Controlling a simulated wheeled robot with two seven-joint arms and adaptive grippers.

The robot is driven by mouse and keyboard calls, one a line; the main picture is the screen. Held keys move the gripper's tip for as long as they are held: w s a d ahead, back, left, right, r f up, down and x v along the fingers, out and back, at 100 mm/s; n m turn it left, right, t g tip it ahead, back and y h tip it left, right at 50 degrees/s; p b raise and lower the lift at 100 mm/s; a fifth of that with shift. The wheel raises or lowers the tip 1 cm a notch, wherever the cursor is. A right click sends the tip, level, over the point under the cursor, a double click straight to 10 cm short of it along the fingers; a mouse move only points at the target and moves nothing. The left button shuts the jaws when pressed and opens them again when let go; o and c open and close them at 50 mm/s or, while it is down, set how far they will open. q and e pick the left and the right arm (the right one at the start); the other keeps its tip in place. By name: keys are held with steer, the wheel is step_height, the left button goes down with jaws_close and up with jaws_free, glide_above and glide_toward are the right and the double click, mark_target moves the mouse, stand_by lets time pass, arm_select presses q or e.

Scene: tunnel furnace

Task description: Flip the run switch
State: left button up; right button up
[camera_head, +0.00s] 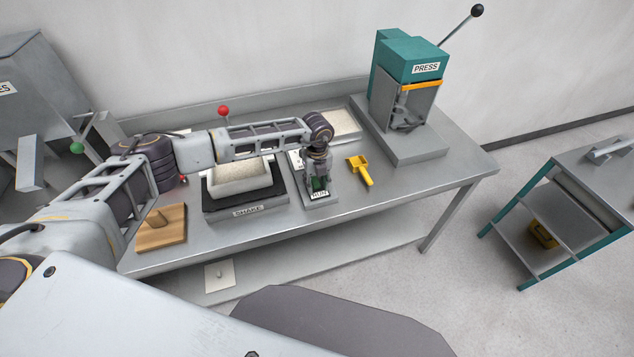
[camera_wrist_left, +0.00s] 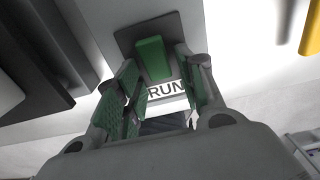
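The run switch is a green rocker (camera_wrist_left: 153,58) on a dark plate, with a RUN label beside it in the left wrist view. In the head view the RUN label (camera_head: 319,195) shows at the front of the bench, and the switch is mostly hidden by my gripper. My left gripper (camera_head: 319,182) points down over the switch. In the left wrist view its green-padded fingers (camera_wrist_left: 158,80) are apart, one on each side of the rocker, with nothing held. I cannot tell whether they touch it. My right gripper is not in view.
A shaker with a pale tray (camera_head: 240,178) stands left of the switch, under my left arm. A yellow scoop (camera_head: 360,171) lies right of the switch. A teal press (camera_head: 405,75) stands at the back right, and a wooden block (camera_head: 170,237) with a peg lies at the front left.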

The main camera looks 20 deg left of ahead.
arm_select(q)
jaws_close()
steer(key=shift+w+a+g+h+b, duration=0.2)
steer(key=shift+g+h+b, duration=0.3)
steer(key=shift+g+b, duration=0.3)
steer(key=shift+w+a+r+g+h+b, duration=0.1)
steer(key=shift+w+r+g+h+b, duration=0.05)
steer(key=shift+g+h+b, duration=0.35)
steer(key=shift+w+r+g+h+b, duration=0.15)
steer(key=shift+g+h+b, duration=0.15)
steer(key=shift+g+b, duration=0.3)
steer(key=shift+o, duration=1.4)
jaws_free()
steer(key=shift+r, duration=0.1)
